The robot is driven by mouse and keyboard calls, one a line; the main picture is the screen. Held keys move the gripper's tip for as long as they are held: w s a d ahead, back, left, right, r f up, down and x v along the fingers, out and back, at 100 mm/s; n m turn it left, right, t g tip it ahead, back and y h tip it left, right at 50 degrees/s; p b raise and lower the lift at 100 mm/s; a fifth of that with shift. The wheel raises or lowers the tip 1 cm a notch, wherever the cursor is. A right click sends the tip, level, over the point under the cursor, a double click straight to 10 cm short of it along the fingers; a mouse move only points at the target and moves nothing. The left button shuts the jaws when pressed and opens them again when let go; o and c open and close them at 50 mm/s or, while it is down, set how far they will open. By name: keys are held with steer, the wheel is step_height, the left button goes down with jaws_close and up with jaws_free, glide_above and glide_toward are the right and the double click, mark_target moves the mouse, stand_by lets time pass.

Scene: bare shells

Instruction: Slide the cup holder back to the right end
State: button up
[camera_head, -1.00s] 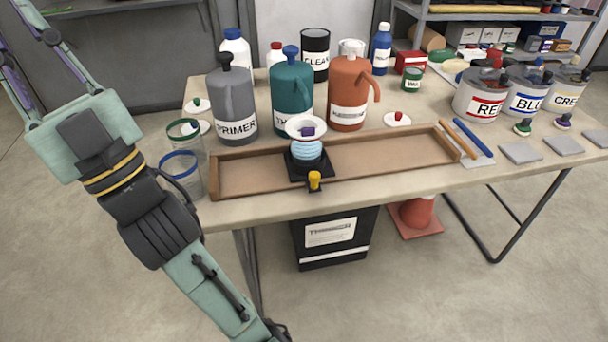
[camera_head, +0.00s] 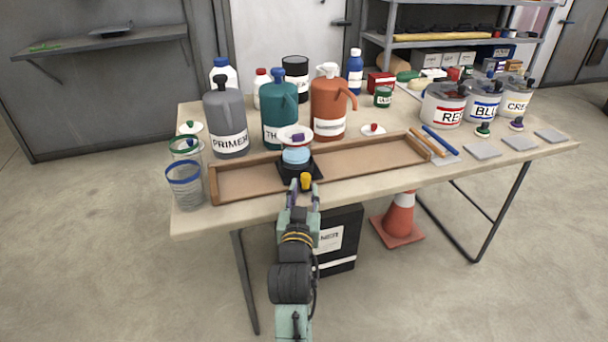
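The cup holder (camera_head: 313,167) is a black square base in a long shallow wooden tray (camera_head: 385,171), left of the tray's middle. It holds a light-blue cup (camera_head: 296,156) with a white saucer-like lid (camera_head: 291,136) above it, bearing a small purple piece. A yellow knob (camera_head: 306,181) stands at the holder's front, over the tray's front wall. My gripper (camera_head: 305,193) is at the table's front edge, pointing at the knob. Its fingers look apart, one to each side of the knob's near side; contact cannot be made out.
The tray's right part is clear up to its right end wall. Grey, teal and orange jugs (camera_head: 328,108) stand close behind the tray. Two glass jars (camera_head: 185,188) stand at its left end. Orange and blue sticks (camera_head: 440,140) lie by its right end.

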mark_target(306, 179)
steer(key=w, duration=0.2)
steer(key=w+p, duration=0.1)
steer(key=w, duration=0.3)
steer(key=shift+w+d, duration=0.2)
steer(key=shift+d, duration=0.05)
jaws_close()
stand_by(0.4)
